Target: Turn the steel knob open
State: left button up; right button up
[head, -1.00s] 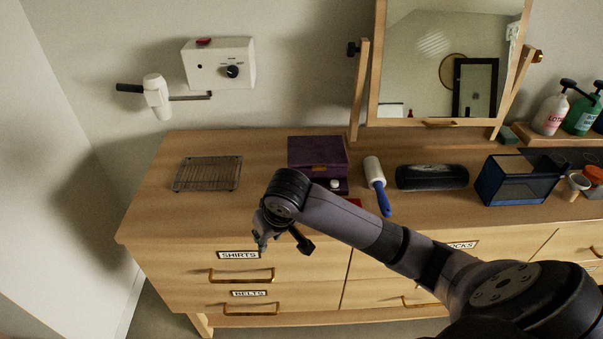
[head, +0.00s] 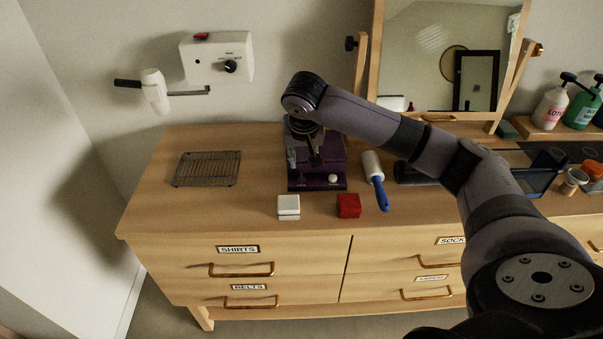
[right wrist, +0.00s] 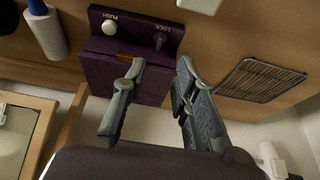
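A purple box (head: 333,152) sits on the dresser top with a purple panel along its front. In the right wrist view the box (right wrist: 98,78) appears upside down. Its panel carries a dark steel knob (right wrist: 160,41) marked LOCK and a white button (right wrist: 109,28) marked PUSH. My right gripper (head: 303,160) is over the left part of the box. In the right wrist view the gripper (right wrist: 160,64) is open, its fingers apart with nothing between them. The knob appears past the fingertips, apart from them. My left gripper is not in view.
A white block (head: 289,205) and a red block (head: 348,206) lie in front of the box. A lint roller (head: 375,178) lies to its right. A wire rack (head: 207,169) lies to the left, with bare dresser top between. A mirror (head: 440,60) stands behind.

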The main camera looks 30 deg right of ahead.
aim_at(302, 177)
jog(key=p+x, duration=0.1)
jog(key=x, duration=1)
jog(key=shift+f, duration=0.2)
jog(key=shift+c, duration=0.2)
grip_shut()
